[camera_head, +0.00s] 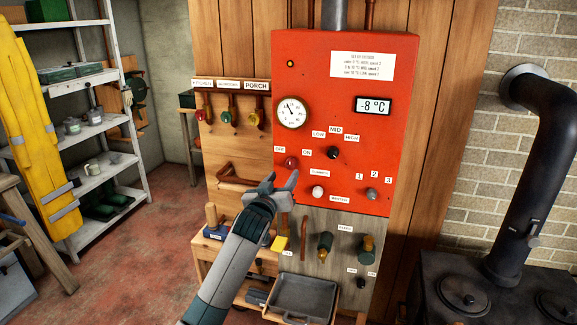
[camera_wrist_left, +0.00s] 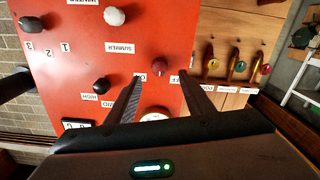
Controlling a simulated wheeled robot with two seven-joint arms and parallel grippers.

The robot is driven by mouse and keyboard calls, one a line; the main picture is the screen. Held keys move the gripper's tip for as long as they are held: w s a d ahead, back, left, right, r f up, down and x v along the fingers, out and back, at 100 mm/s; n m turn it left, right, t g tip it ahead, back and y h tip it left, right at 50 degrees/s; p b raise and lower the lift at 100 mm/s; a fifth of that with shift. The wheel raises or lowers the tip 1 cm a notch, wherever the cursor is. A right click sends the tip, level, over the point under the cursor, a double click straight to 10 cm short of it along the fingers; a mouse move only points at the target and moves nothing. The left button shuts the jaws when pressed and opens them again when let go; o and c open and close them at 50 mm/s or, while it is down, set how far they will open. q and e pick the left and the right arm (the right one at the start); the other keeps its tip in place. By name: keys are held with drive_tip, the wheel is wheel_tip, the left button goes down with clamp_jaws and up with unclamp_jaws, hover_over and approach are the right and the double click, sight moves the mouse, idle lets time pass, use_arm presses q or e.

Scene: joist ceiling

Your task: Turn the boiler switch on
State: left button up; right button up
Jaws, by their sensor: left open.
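The red boiler panel (camera_head: 345,110) hangs on the wooden wall. Its dark red switch knob (camera_head: 291,162) sits below the OFF and ON labels, left of the centre of the panel. Which label the knob points at is too small to tell. My left gripper (camera_head: 282,183) is open and empty just below the knob in the head view. In the left wrist view, which shows the panel upside down, the knob (camera_wrist_left: 158,62) shows beyond and between the open fingers (camera_wrist_left: 158,95), apart from both. My right gripper is not in view.
A black MID knob (camera_head: 333,153), a white knob (camera_head: 318,192) and a grey numbered knob (camera_head: 372,194) are close by on the panel. A round gauge (camera_head: 293,112) is above. Valves and a grey tray (camera_head: 302,295) are below. A black stove pipe (camera_head: 545,130) stands right.

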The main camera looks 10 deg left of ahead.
sight(290, 166)
use_arm(q)
drive_tip(key=shift+w+d+p, duration=0.25)
drive_tip(key=shift+w+p, duration=0.1)
drive_tip(key=shift+w, duration=1.3)
drive_tip(key=shift+w+d+p, duration=0.2)
drive_tip(key=shift+w+p, duration=0.15)
drive_tip(key=shift+w, duration=1.3)
drive_tip(key=c, duration=1.1)
